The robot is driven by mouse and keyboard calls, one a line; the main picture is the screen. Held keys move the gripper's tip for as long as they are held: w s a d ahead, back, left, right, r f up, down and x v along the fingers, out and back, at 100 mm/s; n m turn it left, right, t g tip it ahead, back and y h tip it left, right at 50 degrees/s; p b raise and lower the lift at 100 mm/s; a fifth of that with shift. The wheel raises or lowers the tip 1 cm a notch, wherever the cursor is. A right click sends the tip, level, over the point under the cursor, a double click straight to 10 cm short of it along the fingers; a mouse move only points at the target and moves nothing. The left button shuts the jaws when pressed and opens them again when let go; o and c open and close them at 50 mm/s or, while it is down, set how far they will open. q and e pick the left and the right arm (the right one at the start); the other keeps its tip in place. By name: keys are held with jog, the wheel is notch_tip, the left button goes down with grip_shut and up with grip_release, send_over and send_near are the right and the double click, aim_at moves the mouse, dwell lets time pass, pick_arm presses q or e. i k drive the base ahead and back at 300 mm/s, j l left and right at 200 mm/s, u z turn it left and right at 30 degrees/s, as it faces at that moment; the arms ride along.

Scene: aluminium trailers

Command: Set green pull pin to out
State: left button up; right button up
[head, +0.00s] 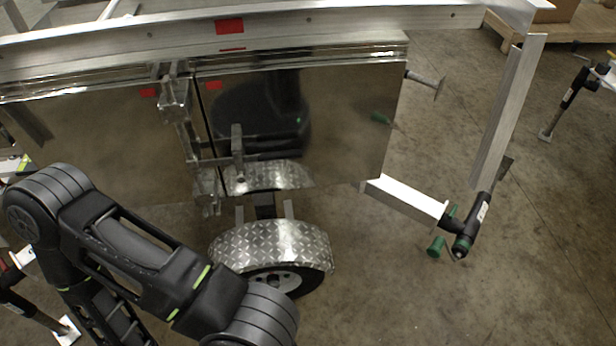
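The green pull pin (437,246) shows at the right of the head view as a green knob. It sits beside a dark jack tube (472,228) at the outer end of a short aluminium arm (405,199). From this angle I cannot tell how far the pin stands out of its hole. My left arm comes in from the left and runs to the bottom edge, where its far end is cut off. Neither gripper is in view, and nothing is seen touching the pin.
A polished trailer side (340,125) with a latch bar (237,150) fills the middle, reflecting parts of the scene. A diamond-plate fender (275,245) covers a wheel (285,280) below. An aluminium rail (509,110) slopes down above the jack. Concrete floor (540,270) is clear at the lower right.

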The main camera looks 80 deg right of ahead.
aim_at(453, 210)
jog(key=z, duration=4.05)
jog(key=i+l+z, duration=0.2)
jog(key=i+z, duration=0.15)
jog(key=i, duration=0.15)
